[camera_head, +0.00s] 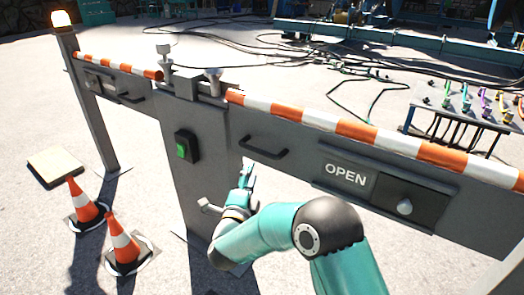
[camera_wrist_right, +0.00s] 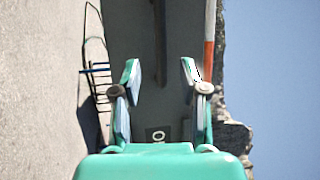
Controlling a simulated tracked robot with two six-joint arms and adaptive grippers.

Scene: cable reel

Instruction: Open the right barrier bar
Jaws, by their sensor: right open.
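The right barrier bar (camera_head: 300,150) is a grey panel topped by an orange-and-white striped rail (camera_head: 355,130). It runs from the central post to the right edge and looks closed. A dark handle (camera_head: 265,147) is near its left end, and an "OPEN" plate (camera_head: 345,174) with a light knob (camera_head: 404,206) is farther right. My right gripper (camera_head: 247,172) is open and empty, just below and left of the handle in the head view. In the right wrist view its two fingers (camera_wrist_right: 160,72) are spread before the grey panel (camera_wrist_right: 185,30), with a dark bar, apparently the handle (camera_wrist_right: 159,25), beyond them. My left gripper is out of view.
The central post (camera_head: 200,165) carries a green switch (camera_head: 181,151). The left barrier bar (camera_head: 125,85) stands beyond it. Two traffic cones (camera_head: 87,204) are on the ground at left. A cable rack (camera_head: 465,105) and loose cables lie behind the barrier.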

